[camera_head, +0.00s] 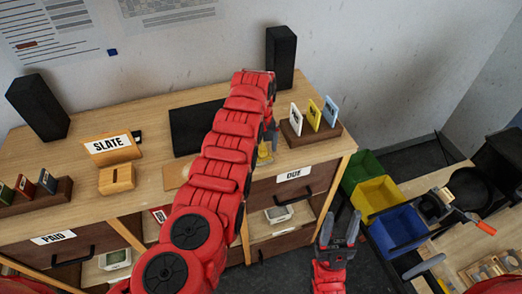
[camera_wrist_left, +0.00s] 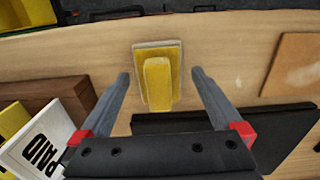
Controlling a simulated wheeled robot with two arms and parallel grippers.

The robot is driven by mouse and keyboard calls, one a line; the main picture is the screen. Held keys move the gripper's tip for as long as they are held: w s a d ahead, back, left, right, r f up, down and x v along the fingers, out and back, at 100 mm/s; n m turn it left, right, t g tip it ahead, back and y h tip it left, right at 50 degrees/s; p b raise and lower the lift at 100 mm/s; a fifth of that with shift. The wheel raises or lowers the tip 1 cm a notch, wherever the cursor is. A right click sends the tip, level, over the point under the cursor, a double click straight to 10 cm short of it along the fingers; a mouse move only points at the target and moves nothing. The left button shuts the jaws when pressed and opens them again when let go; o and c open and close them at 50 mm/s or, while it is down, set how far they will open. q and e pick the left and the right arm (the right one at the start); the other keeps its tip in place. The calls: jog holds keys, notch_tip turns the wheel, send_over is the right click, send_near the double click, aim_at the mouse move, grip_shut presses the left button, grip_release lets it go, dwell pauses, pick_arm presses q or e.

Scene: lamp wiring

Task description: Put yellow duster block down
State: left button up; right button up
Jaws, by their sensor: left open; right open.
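The yellow duster block (camera_wrist_left: 157,84) rests on the wooden desk top (camera_wrist_left: 225,50). It has a pale base and a raised yellow grip. My left gripper (camera_wrist_left: 160,74) is open, with one finger on each side of the block and visible gaps between. In the head view the yellow block (camera_head: 265,153) shows only in part beside my left arm, which hides much of the left gripper. My right gripper (camera_head: 340,228) is open and empty, low in front of the desk's right end.
A card rack (camera_head: 311,136) with upright cards stands right of the block. A black slab (camera_head: 190,128) and a tan square (camera_head: 174,176) lie to its left. A black speaker (camera_head: 281,58) stands behind. Green, yellow and blue bins (camera_head: 398,229) stand right of the desk.

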aim_at(261, 145)
pick_arm(q)
notch_tip(261, 145, up, 10)
jog(key=b, duration=0.4)
jog(key=shift+r, duration=0.4)
